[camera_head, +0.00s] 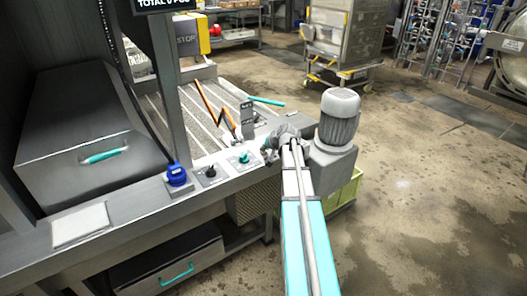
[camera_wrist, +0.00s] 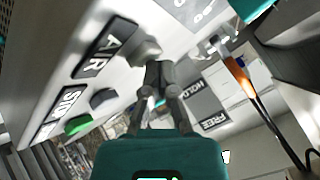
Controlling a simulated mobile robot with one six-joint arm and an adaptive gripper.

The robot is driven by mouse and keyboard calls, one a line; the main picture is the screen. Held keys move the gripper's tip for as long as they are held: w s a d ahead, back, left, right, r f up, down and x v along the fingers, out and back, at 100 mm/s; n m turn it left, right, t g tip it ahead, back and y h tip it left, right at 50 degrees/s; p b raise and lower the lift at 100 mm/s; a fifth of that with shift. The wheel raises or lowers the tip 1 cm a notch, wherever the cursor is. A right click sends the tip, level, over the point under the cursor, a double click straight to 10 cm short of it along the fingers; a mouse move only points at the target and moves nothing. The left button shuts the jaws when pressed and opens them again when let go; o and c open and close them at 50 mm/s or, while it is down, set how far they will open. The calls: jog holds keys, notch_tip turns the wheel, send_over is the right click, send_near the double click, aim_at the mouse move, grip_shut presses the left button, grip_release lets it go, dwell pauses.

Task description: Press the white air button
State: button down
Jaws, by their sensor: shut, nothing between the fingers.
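In the wrist view, a whitish button (camera_wrist: 145,48) sits on a pale panel beside a black label reading AIR (camera_wrist: 105,48). My gripper (camera_wrist: 158,68) is shut and empty, its fingertips right at the button's lower right edge and partly overlapping it. I cannot tell whether they touch it. In the head view, my gripper (camera_head: 268,152) is at the right end of the machine's front ledge. The button cannot be made out there.
A grey button (camera_wrist: 103,97) and a green button (camera_wrist: 78,124) lie nearby on the panel, with a HOLD/FREE plate (camera_wrist: 205,105) to the right. A grey motor (camera_head: 338,120) stands close beside my arm. Blue (camera_head: 177,175) and black (camera_head: 209,172) knobs sit on the ledge.

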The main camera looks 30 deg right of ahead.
jog(key=shift+r, duration=0.1)
jog(key=shift+r+p, duration=0.85)
jog(key=shift+p, duration=0.1)
notch_tip(320, 180, up, 5)
jog(key=p, duration=0.5)
jog(key=shift+a, duration=0.1)
dwell(0.8)
